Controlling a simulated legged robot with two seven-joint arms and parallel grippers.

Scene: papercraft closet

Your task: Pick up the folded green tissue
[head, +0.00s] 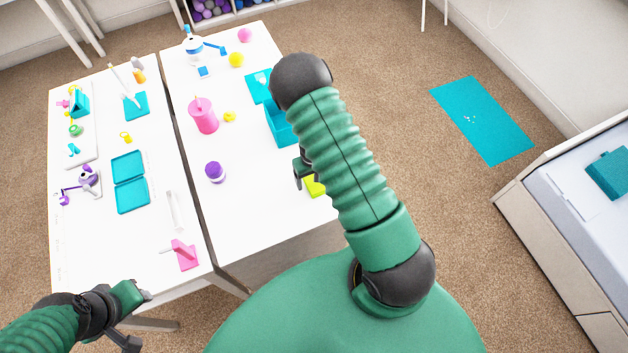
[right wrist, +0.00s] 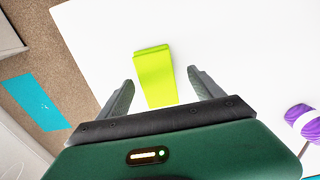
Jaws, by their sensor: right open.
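The folded green tissue is a flat yellow-green strip (right wrist: 155,75) lying on the white table in the right wrist view. In the head view only part of it (head: 314,187) shows beside my right arm. My right gripper (right wrist: 162,92) is open, with one finger on each side of the tissue's near end. The tissue extends beyond the fingertips, and I cannot tell the height of the gripper above it. In the head view my right gripper (head: 299,172) is mostly hidden behind my arm. My left gripper (head: 138,318) is at the lower left, by the left table's front edge.
A purple-and-white roll (right wrist: 303,122) lies right of the tissue; a purple jar (head: 214,172) and pink tumbler (head: 203,115) stand on the right table. A teal bin (head: 279,125) is behind my arm. Teal trays (head: 131,195) lie on the left table (head: 95,245).

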